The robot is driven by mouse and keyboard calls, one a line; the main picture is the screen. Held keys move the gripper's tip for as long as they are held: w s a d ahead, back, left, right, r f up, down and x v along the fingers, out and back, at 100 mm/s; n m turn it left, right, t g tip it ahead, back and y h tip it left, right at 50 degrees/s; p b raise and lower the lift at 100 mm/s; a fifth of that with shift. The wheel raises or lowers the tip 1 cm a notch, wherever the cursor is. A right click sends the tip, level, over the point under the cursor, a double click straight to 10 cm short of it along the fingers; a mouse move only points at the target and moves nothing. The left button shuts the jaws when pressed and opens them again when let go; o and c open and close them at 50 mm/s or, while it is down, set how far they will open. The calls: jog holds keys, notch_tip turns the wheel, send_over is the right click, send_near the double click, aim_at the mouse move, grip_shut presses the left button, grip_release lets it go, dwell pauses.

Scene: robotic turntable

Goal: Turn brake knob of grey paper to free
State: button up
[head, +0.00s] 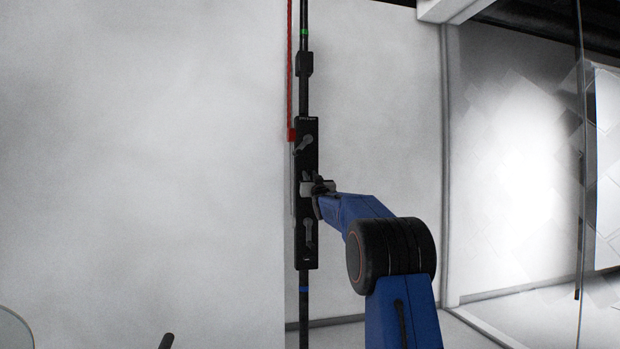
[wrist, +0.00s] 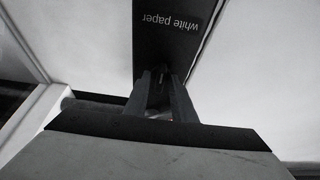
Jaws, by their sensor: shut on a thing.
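A tall black brake panel (head: 308,258) with grey lever knobs hangs on a vertical black pole. The upper knob (head: 304,144) is tilted, its lever slanting up to the right. The lower knob (head: 309,234) stands about upright. My gripper (head: 309,187) is at the middle knob, between these two, and is shut on it; the jaws mostly hide the knob, so its angle is unclear. In the wrist view my gripper (wrist: 163,78) meets the panel (wrist: 165,55) below an upside-down label, "white paper" (wrist: 182,23). I cannot read a "grey paper" label in either view.
A red cord (head: 290,70) runs beside the pole (head: 304,15), left of the panel. White backdrops stand behind and to the left. A glass pane edge (head: 581,150) stands at the right. The space left of the pole looks free.

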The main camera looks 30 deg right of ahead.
jog(key=o, duration=0.7)
jog(key=shift+s, duration=0.15)
jog(key=v, duration=1.7)
jog(key=shift+s+f, duration=0.1)
